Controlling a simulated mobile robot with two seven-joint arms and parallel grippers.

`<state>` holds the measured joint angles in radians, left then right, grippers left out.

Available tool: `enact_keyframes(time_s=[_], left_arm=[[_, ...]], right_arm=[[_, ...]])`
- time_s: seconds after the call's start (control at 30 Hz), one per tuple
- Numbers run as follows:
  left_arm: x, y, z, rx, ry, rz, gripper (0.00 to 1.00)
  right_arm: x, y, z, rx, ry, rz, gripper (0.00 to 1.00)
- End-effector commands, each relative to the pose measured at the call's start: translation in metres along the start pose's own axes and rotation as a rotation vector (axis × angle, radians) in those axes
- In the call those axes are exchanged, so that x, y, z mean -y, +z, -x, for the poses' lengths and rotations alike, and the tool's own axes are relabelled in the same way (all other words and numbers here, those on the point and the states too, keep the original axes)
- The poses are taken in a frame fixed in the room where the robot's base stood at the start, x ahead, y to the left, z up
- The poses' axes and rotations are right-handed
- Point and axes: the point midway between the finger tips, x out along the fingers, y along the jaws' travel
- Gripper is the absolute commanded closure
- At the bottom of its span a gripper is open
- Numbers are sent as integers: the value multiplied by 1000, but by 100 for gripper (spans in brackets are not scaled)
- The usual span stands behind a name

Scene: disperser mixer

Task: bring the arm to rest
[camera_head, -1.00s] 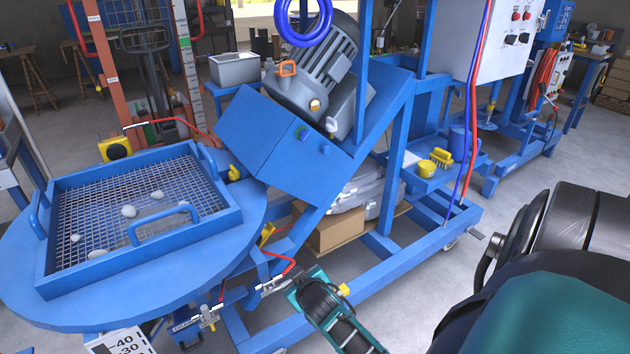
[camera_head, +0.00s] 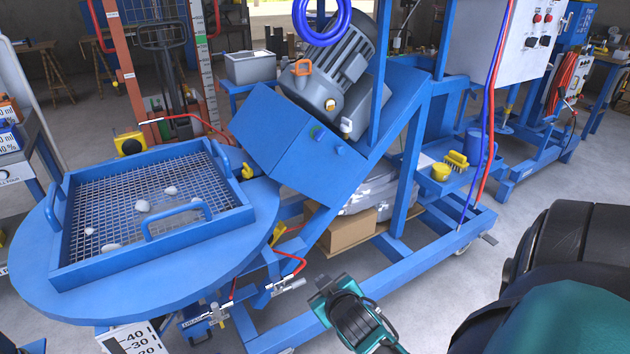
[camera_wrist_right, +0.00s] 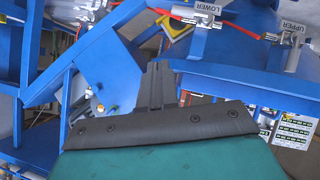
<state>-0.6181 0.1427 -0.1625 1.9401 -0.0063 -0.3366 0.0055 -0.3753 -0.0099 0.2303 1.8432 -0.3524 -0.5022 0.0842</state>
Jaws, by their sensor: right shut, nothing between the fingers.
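My right gripper (camera_head: 326,292), teal and black, is low in the middle of the head view, in front of the blue machine frame. In the right wrist view its dark fingers (camera_wrist_right: 157,85) are together with nothing between them. It looks apart from the frame and the valves there. A larger dark and teal part of my right arm (camera_head: 560,290) fills the lower right of the head view. My left gripper is not in view.
A round blue table (camera_head: 235,258) with a mesh tray (camera_head: 150,270) holding several pale stones stands left. Red-hosed valves (camera_head: 285,286) are close left of the gripper; LOWER (camera_wrist_right: 207,15) and UPPER (camera_wrist_right: 293,40) valve labels show. Open floor (camera_head: 430,290) lies right of the gripper.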

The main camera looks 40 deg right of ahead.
Motion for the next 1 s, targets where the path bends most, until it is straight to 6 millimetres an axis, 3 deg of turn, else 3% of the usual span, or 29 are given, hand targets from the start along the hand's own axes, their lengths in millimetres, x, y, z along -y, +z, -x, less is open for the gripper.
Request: enact_keyframes(time_s=[0.27,0.33,0.47,0.6,0.7,0.8,1.0], left_arm=[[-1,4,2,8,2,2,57],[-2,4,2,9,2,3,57],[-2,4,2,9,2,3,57],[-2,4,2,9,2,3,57],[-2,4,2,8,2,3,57],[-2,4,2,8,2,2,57],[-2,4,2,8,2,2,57]], right_arm=[[1,0,0,-1,-3,0,100],[10,1,4,-8,-30,6,100],[59,7,27,-41,-184,20,100],[120,20,69,-65,-386,10,100],[148,28,95,-68,-487,-7,100],[163,32,110,-67,-541,-22,100],[166,33,113,-68,-553,-26,100]])
